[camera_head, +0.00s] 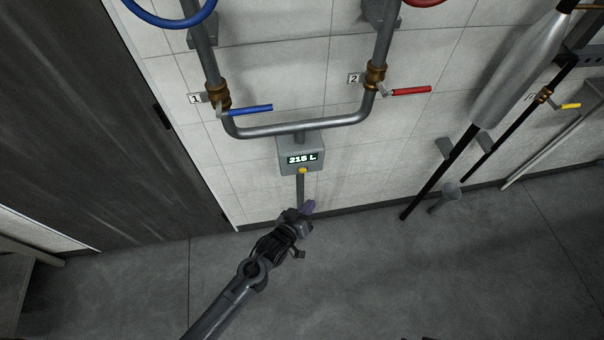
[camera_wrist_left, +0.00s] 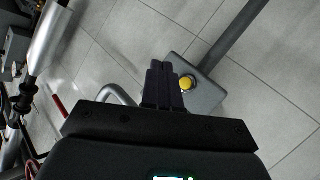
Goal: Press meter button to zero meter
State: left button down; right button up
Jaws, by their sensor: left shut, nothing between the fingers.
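The meter (camera_head: 299,157) is a grey box on the wall below the joined pipes. Its display reads about "215 L". The yellow meter button (camera_head: 302,170) sits on its lower side. My left gripper (camera_head: 310,206) is below the meter, shut and empty, apart from the button in the head view. In the left wrist view the closed fingers (camera_wrist_left: 163,84) appear just left of the yellow button (camera_wrist_left: 186,83) on the grey box (camera_wrist_left: 202,95); I cannot tell the exact gap. My right gripper is not in view.
A blue-handled valve (camera_head: 248,109) marked 1 and a red-handled valve (camera_head: 408,91) marked 2 are on the pipes above the meter. A dark door (camera_head: 95,120) is at left. The floor (camera_head: 420,270) at lower right is clear.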

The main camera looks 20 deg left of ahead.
aim_at(303, 170)
pick_arm(q)
jog(key=shift+w+a, duration=0.1)
dwell(0.3)
jog(key=w+a+b, duration=0.3)
jog(key=w+a, duration=0.1)
jog(key=w, duration=0.3)
jog(key=shift+a+b, duration=0.35)
jog(key=shift+b, duration=0.05)
dwell(0.9)
dwell(0.9)
jog(key=shift+w+a, duration=0.25)
jog(key=shift+w, duration=0.2)
dwell(0.6)
